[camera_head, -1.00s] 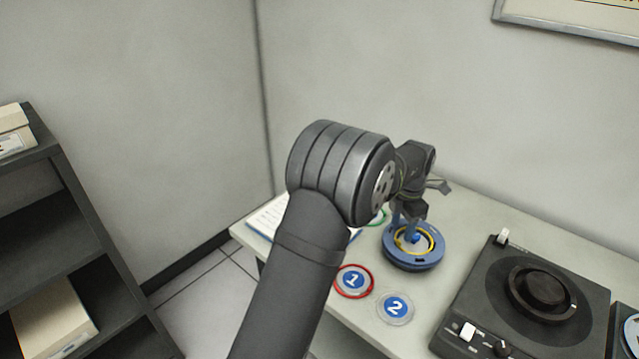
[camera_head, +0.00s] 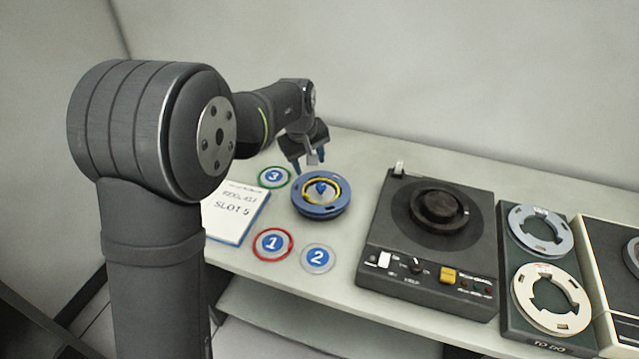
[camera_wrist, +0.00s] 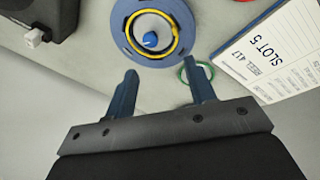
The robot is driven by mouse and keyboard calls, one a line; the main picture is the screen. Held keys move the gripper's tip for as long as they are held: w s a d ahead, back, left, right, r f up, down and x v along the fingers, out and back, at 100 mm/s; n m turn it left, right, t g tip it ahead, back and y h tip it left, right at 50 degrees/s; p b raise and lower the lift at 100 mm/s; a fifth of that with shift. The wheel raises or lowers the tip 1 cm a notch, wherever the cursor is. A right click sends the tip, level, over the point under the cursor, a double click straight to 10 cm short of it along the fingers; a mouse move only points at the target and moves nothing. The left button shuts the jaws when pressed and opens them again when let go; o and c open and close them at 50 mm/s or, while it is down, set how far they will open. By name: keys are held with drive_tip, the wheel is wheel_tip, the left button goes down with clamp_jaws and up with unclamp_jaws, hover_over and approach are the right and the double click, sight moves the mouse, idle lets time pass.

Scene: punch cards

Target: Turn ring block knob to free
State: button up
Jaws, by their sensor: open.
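The ring block (camera_head: 297,204) is a round blue base on the table, with a yellow ring (camera_head: 336,183) around its pale centre. Its small blue pointed knob (camera_head: 320,187) stands in the middle. The wrist view shows the block (camera_wrist: 123,22), the yellow ring (camera_wrist: 174,25) and the blue knob (camera_wrist: 150,39) at top centre. My gripper (camera_head: 310,164) is open and empty, above and behind the block's far edge. In the wrist view its two blue fingers (camera_wrist: 160,70) stand apart, clear of the knob. I cannot read any mark for the knob's setting.
A green ring marked 3 (camera_head: 287,172), a red ring marked 1 (camera_head: 288,253) and a clear disc marked 2 (camera_head: 318,268) lie close by. A SLOT 5 sheet (camera_head: 230,226) lies left. A black device (camera_head: 385,225) stands right, beside a TO DO tray (camera_head: 518,330).

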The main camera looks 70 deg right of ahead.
wheel_tip(320, 180, up, 2)
drive_tip(key=m, duration=0.6)
drive_tip(key=m+h, duration=0.2)
drive_tip(key=m, duration=0.3)
approach(320, 186)
drive_tip(key=x, duration=0.8)
drive_tip(key=shift+d+f, duration=0.1)
drive_tip(key=c, duration=1)
drive_tip(key=shift+o, duration=0.2)
drive_tip(key=shift+n, duration=0.3)
